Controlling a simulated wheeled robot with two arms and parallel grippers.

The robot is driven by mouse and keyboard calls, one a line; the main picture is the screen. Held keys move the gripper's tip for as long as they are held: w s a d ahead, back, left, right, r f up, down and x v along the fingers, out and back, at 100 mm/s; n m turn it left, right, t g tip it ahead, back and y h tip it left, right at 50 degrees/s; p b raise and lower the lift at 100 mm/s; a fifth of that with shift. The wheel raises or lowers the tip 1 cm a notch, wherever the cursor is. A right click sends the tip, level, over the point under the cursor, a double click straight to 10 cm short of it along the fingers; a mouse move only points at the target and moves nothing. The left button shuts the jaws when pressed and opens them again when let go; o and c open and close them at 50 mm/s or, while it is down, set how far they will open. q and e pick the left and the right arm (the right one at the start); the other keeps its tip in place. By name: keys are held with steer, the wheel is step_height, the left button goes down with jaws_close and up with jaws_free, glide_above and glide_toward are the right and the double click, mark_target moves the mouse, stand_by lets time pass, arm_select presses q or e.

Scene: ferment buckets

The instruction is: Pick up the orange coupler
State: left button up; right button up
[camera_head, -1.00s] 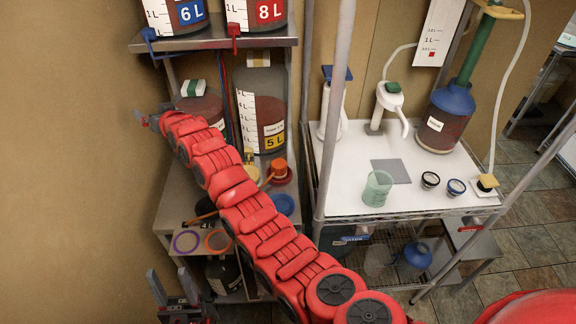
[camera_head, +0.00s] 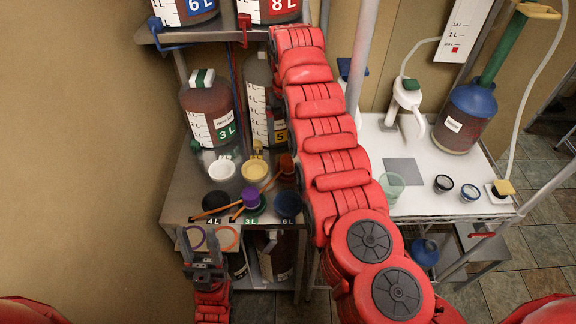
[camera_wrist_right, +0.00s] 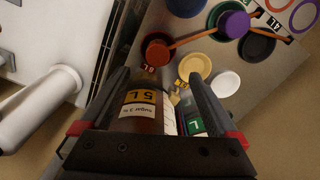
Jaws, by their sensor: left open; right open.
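The orange coupler (camera_head: 287,161) looks dark in shadow on the shelf's right side, beside my right arm. In the right wrist view a dark reddish round piece (camera_wrist_right: 158,50), apparently the coupler on its lid, lies beyond the fingertips, touched by neither. My right gripper (camera_wrist_right: 157,78) is open and empty, with the 5 L jar (camera_wrist_right: 138,105) showing between its fingers. In the head view my right gripper does not show; its arm rises past the shelf. My left gripper (camera_head: 201,245) is open and empty, low in front of the shelf.
Several lids lie on the metal shelf, including white (camera_head: 222,171), yellow (camera_head: 255,172) and blue (camera_head: 287,204); a purple piece (camera_head: 250,196) stands in front. An orange stick (camera_wrist_right: 203,35) lies near the coupler. The 3 L jar (camera_head: 207,110) stands behind. A post (camera_head: 364,50) and white table are to the right.

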glide_above(289, 161)
step_height(289, 161, down, 7)
steer(key=shift+f, duration=0.75)
step_height(289, 161, down, 5)
steer(key=b, duration=0.2)
steer(key=shift+b, duration=0.3)
steer(key=shift+w+r, duration=0.1)
steer(key=shift+r, duration=0.05)
steer(key=shift+c, duration=0.7)
jaws_close()
